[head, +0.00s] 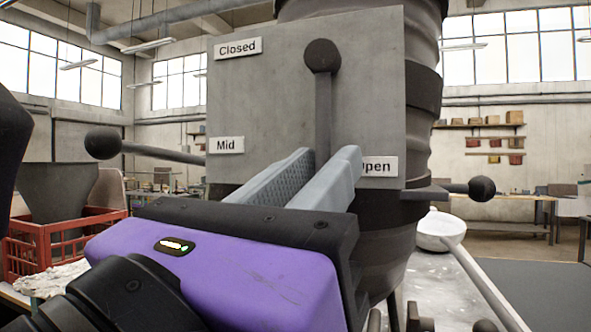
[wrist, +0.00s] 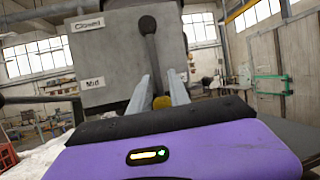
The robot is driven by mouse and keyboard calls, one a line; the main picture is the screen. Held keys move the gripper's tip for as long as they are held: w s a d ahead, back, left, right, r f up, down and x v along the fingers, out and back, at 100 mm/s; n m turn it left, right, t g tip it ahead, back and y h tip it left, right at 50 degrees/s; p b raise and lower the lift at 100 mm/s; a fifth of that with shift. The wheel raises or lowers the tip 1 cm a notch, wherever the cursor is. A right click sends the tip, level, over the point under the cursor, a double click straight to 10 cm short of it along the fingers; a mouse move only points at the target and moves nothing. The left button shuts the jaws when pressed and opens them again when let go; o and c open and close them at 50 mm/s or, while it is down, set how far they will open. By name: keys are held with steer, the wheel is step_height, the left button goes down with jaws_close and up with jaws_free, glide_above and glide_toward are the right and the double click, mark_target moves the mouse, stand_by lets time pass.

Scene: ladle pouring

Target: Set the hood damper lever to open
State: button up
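The damper lever (head: 323,105) is a dark grey bar with a black ball knob, standing upright on a grey panel (head: 265,100). Labels read "Closed" (head: 238,48) at upper left, "Mid" (head: 227,145) at lower left and "Open" (head: 380,167) at lower right, its first letter covered by a finger. My gripper (head: 332,158) is in front of the panel's lower part, its two pale fingers apart. In the wrist view the lever's shaft (wrist: 152,62) runs down between the fingers, near a round brass-coloured piece (wrist: 161,102). Contact with the lever cannot be told.
Black-knobbed rods stick out left (head: 103,143) and right (head: 482,188) of the panel. A dark ribbed duct (head: 424,90) stands behind it. A red crate (head: 60,235) is at left, and a pale ladle (head: 441,231) lies at right. Shelves and benches are far back.

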steer(key=shift+o, duration=0.4)
steer(key=b+v, duration=0.1)
steer(key=v, duration=0.6)
steer(key=shift+s+b, duration=0.2)
steer(key=shift+b, duration=0.2)
steer(key=shift+a+f, duration=0.1)
steer(key=shift+a, duration=0.05)
